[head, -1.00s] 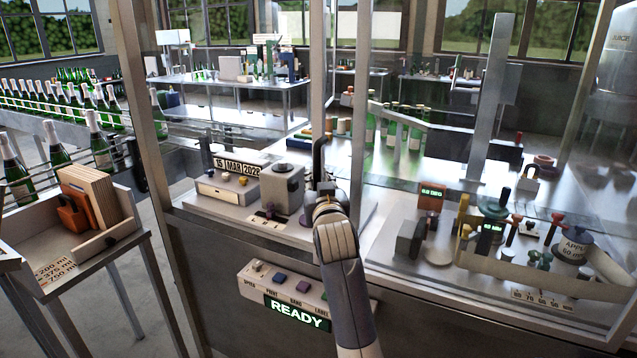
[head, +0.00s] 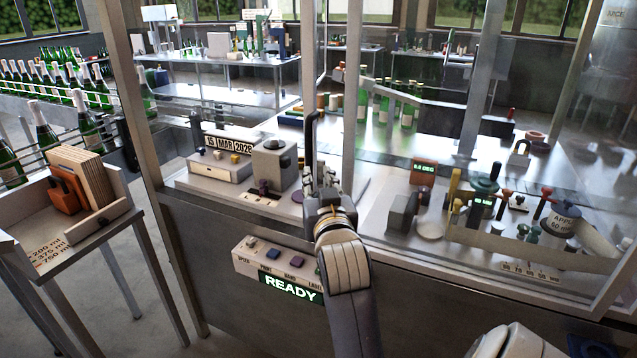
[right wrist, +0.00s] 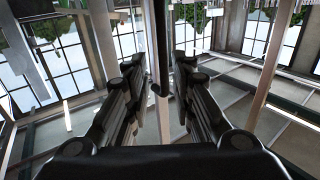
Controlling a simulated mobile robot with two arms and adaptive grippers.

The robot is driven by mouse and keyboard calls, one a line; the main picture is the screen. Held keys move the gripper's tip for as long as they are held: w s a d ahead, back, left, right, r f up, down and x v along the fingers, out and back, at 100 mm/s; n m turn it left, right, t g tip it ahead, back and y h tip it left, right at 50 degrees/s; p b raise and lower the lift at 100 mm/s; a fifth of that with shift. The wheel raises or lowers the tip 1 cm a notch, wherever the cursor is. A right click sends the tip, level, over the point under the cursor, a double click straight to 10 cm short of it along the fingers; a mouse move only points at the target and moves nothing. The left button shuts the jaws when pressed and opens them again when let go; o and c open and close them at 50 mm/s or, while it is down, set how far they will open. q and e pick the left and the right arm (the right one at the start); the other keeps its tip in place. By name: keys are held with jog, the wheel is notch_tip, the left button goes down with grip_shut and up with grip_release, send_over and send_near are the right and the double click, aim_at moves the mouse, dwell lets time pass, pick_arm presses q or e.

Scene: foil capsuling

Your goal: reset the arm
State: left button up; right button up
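My right arm reaches up the middle of the head view, with its gripper (head: 321,182) in front of the glass-fronted machine. A dark upright handle (head: 312,140) stands just beyond the gripper. In the right wrist view my right gripper (right wrist: 158,75) is open, its two dark fingers apart. The dark bar with a hooked end (right wrist: 160,88) shows between the fingers, and neither finger appears to touch it. Nothing is held. My left gripper is not in view.
The machine's frame and glass stand close around the right arm. A button panel with a lit READY sign (head: 291,288) is on its front, left of my forearm.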

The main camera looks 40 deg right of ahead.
dwell(0.5)
jog(key=w+a+f+n+g+y+b, duration=0.1)
jog(key=w+a+f+n+y, duration=0.2)
jog(key=f, duration=0.9)
jog(key=w+a+f+n+g+y, duration=0.15)
jog(key=w+a+f, duration=0.35)
jog(key=f, duration=0.7)
jog(key=s+a+f+n+g+y, duration=0.1)
jog(key=s+a+f+y, duration=0.15)
jog(key=f, duration=0.95)
jog(key=s+a+f+n+g+y, duration=0.15)
jog(key=a+f, duration=0.25)
jog(key=f, duration=0.8)
jog(key=s+a+f+n+g+y+b, duration=0.1)
jog(key=s+a+f+g, duration=0.15)
jog(key=s+f, duration=0.85)
jog(key=s+a+f+n+g+y+b, duration=0.15)
jog(key=s+a+f, duration=0.25)
jog(key=s+f, duration=0.7)
jog(key=s+f+g, duration=0.2)
jog(key=s+f, duration=0.3)
jog(key=s, duration=0.6)
jog(key=s+f+g, duration=0.2)
jog(key=s+f, duration=0.3)
jog(key=s, duration=0.6)
jog(key=shift+s+a+f+g, duration=0.15)
jog(key=shift+s+a+g, duration=0.15)
jog(key=shift+s, duration=0.1)
